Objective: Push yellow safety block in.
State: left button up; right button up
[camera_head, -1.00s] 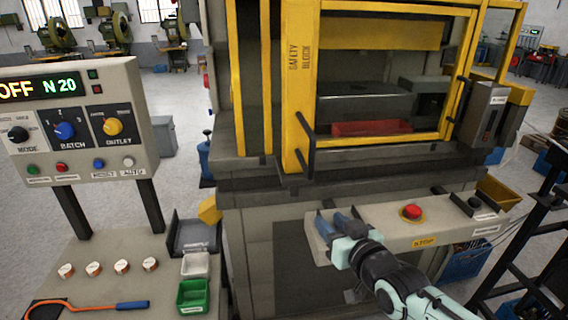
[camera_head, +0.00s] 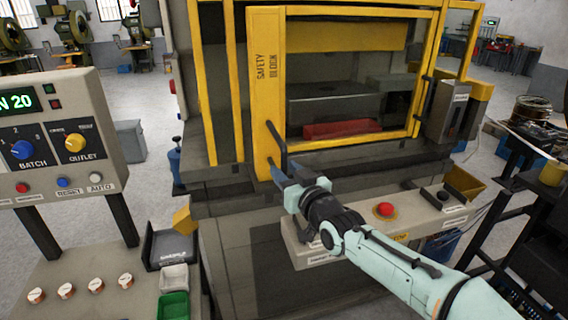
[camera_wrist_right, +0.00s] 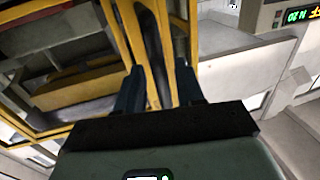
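The yellow safety block (camera_head: 264,95) is an upright bar lettered "SAFETY BLOCK" at the left of the press's yellow-framed window. A black bar handle (camera_head: 276,137) sticks out near its lower end. My right gripper (camera_head: 283,174) is just in front of the handle's lower part. In the right wrist view, the two dark fingers of my right gripper (camera_wrist_right: 160,88) are apart, and the dark handle (camera_wrist_right: 154,50) shows between and ahead of them. Contact cannot be made out. The yellow bar also shows behind it. My left gripper is not in view.
A black rack (camera_head: 530,220) stands at right.

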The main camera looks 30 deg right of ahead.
jog(key=shift+w, duration=0.75)
jog(key=shift+s, duration=0.1)
grip_shut()
